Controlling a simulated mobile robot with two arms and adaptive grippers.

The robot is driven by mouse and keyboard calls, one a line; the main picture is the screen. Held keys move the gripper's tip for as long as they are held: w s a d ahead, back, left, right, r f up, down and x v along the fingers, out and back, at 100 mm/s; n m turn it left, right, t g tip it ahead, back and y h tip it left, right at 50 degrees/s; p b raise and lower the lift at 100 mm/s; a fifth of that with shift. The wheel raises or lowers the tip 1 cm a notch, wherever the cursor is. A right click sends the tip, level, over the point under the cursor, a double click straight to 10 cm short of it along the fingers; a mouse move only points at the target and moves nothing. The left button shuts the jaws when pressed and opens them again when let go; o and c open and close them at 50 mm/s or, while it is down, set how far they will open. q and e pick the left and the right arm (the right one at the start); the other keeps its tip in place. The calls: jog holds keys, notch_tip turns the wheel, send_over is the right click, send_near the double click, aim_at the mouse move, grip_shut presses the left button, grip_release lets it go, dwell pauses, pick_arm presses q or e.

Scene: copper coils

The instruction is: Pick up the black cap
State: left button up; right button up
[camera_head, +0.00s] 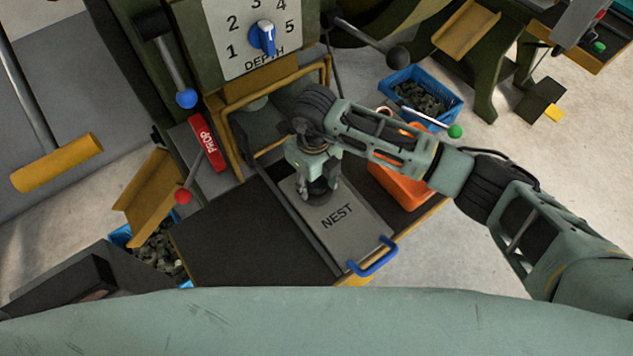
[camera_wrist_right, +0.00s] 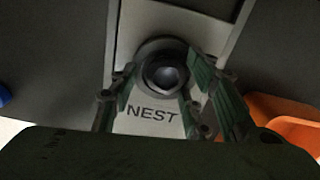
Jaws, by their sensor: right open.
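The black cap (camera_wrist_right: 166,74) shows in the right wrist view as a round dark piece with a raised rim. It sits on the grey plate marked NEST (camera_wrist_right: 140,30). In the head view the cap is mostly hidden under my right gripper (camera_head: 316,190), which points down over the NEST plate (camera_head: 340,222). In the right wrist view the two green fingers of my right gripper (camera_wrist_right: 163,105) are apart, on either side of the cap's near part. I cannot tell whether they touch it. My left gripper is not in view.
A machine with a blue DEPTH knob (camera_head: 262,37) stands behind the plate. A red PROP block (camera_head: 207,143) and a red-knobbed lever (camera_head: 183,196) are at left. A blue handle (camera_head: 372,257) is at the plate's front. An orange bin (camera_head: 402,188) stands right.

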jog(key=shift+c, duration=0.5)
jog(key=c, duration=0.9)
jog(key=shift+c, duration=0.2)
jog(key=shift+r, duration=0.1)
